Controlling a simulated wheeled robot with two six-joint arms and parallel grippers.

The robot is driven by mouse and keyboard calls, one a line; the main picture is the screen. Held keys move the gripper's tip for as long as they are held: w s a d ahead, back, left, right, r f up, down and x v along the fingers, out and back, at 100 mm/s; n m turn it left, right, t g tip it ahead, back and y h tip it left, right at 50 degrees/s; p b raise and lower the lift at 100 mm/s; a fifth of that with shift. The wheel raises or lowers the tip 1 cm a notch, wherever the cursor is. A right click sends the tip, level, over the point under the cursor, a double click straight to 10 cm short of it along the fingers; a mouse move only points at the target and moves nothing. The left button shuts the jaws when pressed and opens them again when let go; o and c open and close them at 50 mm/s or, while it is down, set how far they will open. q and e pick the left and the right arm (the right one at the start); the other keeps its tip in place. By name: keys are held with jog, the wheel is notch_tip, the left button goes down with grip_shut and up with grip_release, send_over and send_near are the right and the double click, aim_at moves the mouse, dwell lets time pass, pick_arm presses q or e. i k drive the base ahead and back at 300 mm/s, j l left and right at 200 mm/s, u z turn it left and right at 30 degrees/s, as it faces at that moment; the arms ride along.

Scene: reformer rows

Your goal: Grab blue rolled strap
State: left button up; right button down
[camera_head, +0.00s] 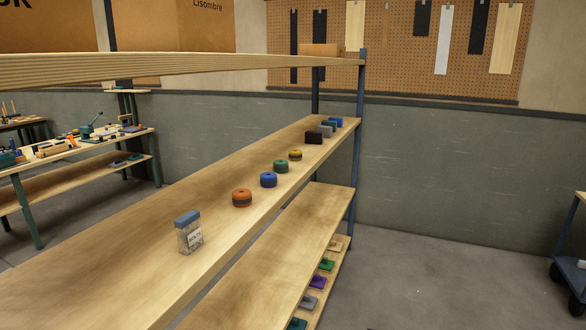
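The blue rolled strap (268,180) is a short round roll on the middle wooden shelf (130,255). It stands in a row between an orange roll (242,198) on its near side and a green roll (281,166) on its far side, apart from both. Its front and top show clearly. Neither of my grippers is in view.
A blue-lidded clear container (189,233) stands nearer. An upper shelf board (180,68) runs overhead. Grey floor (430,280) is open at right, with a cart (572,255) at the edge.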

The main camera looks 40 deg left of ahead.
aim_at(269, 179)
jog(key=i, duration=1.6)
jog(key=i+u, duration=0.15)
jog(key=u, duration=2.25)
